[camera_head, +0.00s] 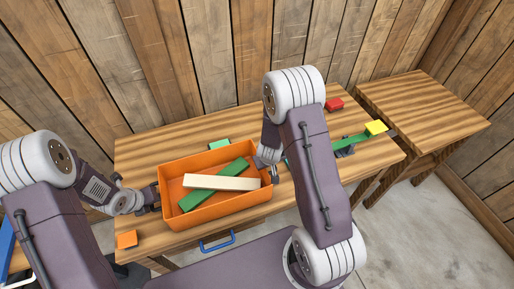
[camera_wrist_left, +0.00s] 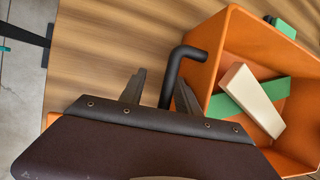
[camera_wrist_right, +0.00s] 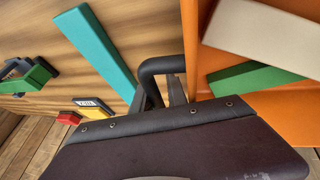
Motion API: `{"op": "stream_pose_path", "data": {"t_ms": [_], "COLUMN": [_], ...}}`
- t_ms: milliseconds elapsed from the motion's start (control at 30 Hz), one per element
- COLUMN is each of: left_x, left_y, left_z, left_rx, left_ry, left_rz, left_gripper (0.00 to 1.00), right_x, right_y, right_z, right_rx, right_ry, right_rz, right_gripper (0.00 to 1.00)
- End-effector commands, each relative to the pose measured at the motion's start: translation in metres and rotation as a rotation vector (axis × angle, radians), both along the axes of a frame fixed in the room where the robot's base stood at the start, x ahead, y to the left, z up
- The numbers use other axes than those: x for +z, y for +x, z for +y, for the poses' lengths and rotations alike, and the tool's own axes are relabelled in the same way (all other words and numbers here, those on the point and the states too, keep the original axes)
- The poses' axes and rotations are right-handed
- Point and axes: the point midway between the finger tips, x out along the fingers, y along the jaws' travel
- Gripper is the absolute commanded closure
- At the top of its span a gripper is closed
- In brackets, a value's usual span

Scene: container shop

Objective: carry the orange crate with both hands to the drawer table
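The orange crate (camera_head: 238,207) stands on a striped wooden table (camera_head: 140,160). It holds a cream bar (camera_head: 222,183) lying across a green bar (camera_head: 230,172). My left gripper (camera_head: 150,199) is at the crate's left end. In the left wrist view its open fingers (camera_wrist_left: 160,92) straddle the crate's black handle (camera_wrist_left: 172,72), with a gap visible on one side. My right gripper (camera_head: 267,170) is at the right end. In the right wrist view its fingers (camera_wrist_right: 158,98) stand apart around the other black handle (camera_wrist_right: 160,64). Which table is the drawer table is unclear.
A second wooden table (camera_head: 430,110) stands bare at the right, a gap away. A blue handle (camera_head: 217,241) shows at the first table's front. Around the crate lie an orange block (camera_head: 126,239), a red block (camera_head: 334,104), a yellow block (camera_head: 376,128) and a teal bar (camera_wrist_right: 95,50).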

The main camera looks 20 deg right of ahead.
Motion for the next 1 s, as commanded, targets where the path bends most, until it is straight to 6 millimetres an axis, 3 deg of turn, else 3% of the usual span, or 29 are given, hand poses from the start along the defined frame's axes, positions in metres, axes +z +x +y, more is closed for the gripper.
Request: {"op": "stream_pose_path", "data": {"t_ms": [500, 1000], "left_x": [0.005, 0.083], "left_y": [0.000, -0.033], "left_z": [-0.004, 0.011], "left_rx": [-0.012, -0.012], "left_ry": [-0.007, -0.005], "left_rz": [-0.009, -0.009], "left_gripper": [0.38, 0.38], "right_x": [0.000, 0.000], "right_y": [0.000, 0.000], "right_z": [0.004, 0.003], "right_rx": [0.009, 0.004], "right_ry": [0.006, 0.004], "right_rz": [0.006, 0.003], "right_gripper": [0.65, 0.65]}}
